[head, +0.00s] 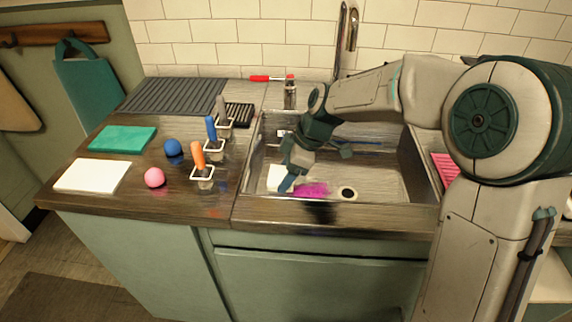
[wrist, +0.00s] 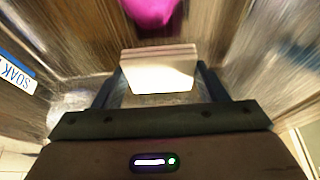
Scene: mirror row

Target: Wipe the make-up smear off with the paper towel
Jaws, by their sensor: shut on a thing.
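My gripper (head: 287,184) reaches down into the metal sink (head: 388,166). It is shut on a white folded paper towel (head: 275,177), which shows between both fingers in the wrist view (wrist: 158,75). The make-up smear (head: 312,190) is a bright magenta patch on the sink floor, just right of the towel. In the wrist view the smear (wrist: 151,12) lies at the top edge, beyond the towel and apart from it in the picture. I cannot tell whether the towel touches the sink floor.
A dark round drain (head: 348,193) lies right of the smear. On the left counter are a white sheet (head: 92,175), a green cloth (head: 122,139), a blue ball (head: 173,148), a pink ball (head: 154,177) and several handled tools in holders. A "SOAK" label (wrist: 16,74) shows in the wrist view.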

